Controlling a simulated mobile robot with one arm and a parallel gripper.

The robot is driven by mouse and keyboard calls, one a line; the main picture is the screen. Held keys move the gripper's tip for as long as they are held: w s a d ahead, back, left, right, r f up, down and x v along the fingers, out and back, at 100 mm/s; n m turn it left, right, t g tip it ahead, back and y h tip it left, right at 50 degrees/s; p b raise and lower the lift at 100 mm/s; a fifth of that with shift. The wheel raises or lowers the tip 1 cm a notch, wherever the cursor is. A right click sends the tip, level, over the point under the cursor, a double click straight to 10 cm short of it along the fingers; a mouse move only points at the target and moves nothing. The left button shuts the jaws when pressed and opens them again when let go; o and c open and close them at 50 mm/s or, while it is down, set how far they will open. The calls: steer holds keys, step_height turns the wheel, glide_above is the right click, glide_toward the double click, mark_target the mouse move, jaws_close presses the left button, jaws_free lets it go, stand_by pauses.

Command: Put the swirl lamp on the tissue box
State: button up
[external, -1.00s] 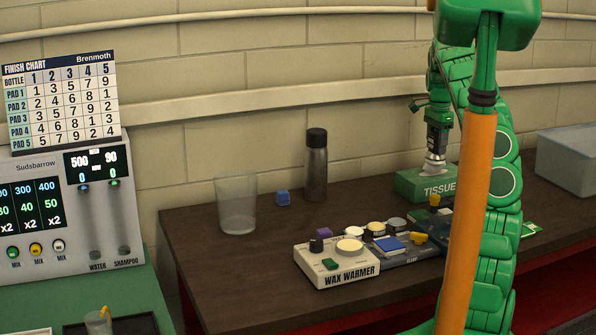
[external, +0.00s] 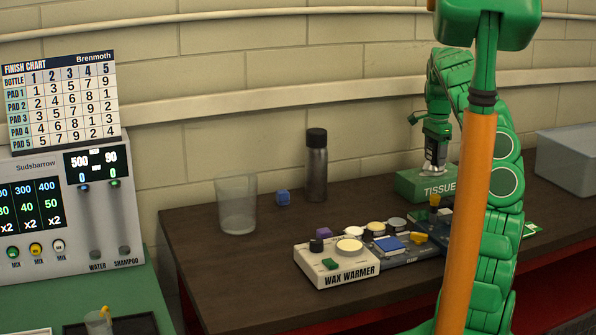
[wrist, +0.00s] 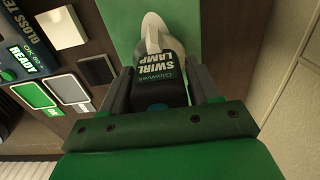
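The swirl lamp (wrist: 168,65), dark with white lettering and a pale, pointed front end, sits between the two fingers of my gripper (wrist: 160,90) in the wrist view. The fingers lie against both its sides, with no clear gap. In the external view my gripper (external: 435,160) points down over the green tissue box (external: 413,189), and the lamp's pale end (external: 431,169) is at the box's top. I cannot tell if it touches. The box's green top (wrist: 112,22) shows behind the lamp in the wrist view.
A wax warmer (external: 338,266) and several coloured pads and tins stand in front of the box. A grey bin (external: 572,160) is at right. The table's left front is clear.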

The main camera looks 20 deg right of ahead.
steer(key=shift+o, duration=1.1)
step_height(320, 180, up, 12)
steer(key=shift+r, duration=0.15)
steer(key=shift+s+a, duration=0.1)
steer(key=shift+a, duration=0.1)
steer(key=s+a+r+n+g, duration=0.1)
steer(key=s+a+r+n, duration=0.2)
steer(key=s+a+n, duration=1.15)
steer(key=s+a+f+n, duration=0.1)
steer(key=s+a+f, duration=0.1)
steer(key=s+a, duration=0.4)
steer(key=s+a+f+n, duration=0.1)
steer(key=s+a+f, duration=0.2)
steer(key=s, duration=1.2)
steer(key=s+a+f+n, duration=0.1)
steer(key=s+a+f, duration=0.2)
steer(key=s+a, duration=0.6)
steer(key=shift+s+f+g, duration=0.25)
steer(key=shift+s+g, duration=0.15)
steer(key=shift+s, duration=0.6)
